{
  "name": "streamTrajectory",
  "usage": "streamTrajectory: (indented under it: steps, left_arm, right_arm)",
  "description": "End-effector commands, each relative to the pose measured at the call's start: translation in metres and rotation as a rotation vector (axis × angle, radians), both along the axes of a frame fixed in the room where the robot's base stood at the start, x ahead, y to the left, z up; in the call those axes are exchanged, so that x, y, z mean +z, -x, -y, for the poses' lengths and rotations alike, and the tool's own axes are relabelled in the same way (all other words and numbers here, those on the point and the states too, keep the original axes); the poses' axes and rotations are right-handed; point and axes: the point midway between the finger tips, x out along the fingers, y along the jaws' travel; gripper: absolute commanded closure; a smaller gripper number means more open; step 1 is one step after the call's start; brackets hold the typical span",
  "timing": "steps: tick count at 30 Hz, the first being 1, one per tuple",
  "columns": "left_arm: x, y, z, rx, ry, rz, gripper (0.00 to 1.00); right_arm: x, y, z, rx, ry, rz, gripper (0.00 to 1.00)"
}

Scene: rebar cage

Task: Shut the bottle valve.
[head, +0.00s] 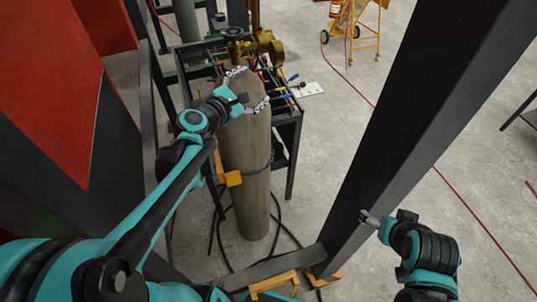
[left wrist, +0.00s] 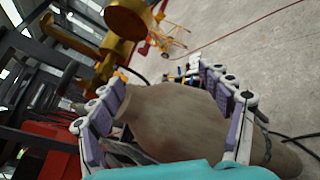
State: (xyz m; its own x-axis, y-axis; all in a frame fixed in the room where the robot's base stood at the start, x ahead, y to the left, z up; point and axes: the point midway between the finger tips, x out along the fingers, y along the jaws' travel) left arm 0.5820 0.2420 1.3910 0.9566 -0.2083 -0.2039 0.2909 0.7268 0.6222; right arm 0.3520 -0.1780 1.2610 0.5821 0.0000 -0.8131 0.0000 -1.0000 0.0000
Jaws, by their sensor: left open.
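The tall brown gas bottle (head: 245,180) stands upright at the centre of the head view. Its dark handwheel (head: 235,33) sits on top, with brass fittings (head: 268,45) to the right. My left gripper (head: 255,87) is open at the bottle's shoulder, below the handwheel. In the left wrist view the bottle's shoulder (left wrist: 175,115) lies between the spread fingers of my left gripper (left wrist: 165,105); contact is unclear. Brass parts (left wrist: 127,22) show beyond them. My right gripper (head: 370,218) is away from the bottle, by a dark post; its opening is too small to judge.
A dark slanting post (head: 420,100) stands right of the bottle. A dark metal table (head: 290,115) with tools stands behind it. Black hoses (head: 222,235) lie around its foot. Red panels (head: 50,90) fill the left. A yellow cart (head: 357,30) stands far back on open floor.

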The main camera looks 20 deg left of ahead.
Motion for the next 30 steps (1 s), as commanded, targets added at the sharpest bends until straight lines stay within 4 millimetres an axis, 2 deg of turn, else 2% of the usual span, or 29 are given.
streamTrajectory:
  steps: [1, 9, 21, 30]
  left_arm:
    - [-0.012, 0.004, 0.007, -0.022, -0.047, -0.006, 0.22]
    - [-0.054, 0.029, 0.037, -0.146, -0.325, -0.036, 0.22]
    - [-0.118, 0.069, 0.069, -0.342, -0.718, -0.066, 0.22]
    - [-0.143, 0.088, 0.077, -0.433, -0.887, -0.075, 0.22]
  right_arm:
    - [-0.010, 0.000, 0.000, 0.000, 0.000, 0.000, 0.21]
    - [-0.037, 0.000, 0.000, 0.000, 0.000, 0.000, 0.21]
    - [-0.076, 0.000, 0.000, 0.000, 0.000, 0.000, 0.21]
    - [-0.090, 0.000, 0.000, 0.000, 0.000, 0.000, 0.21]
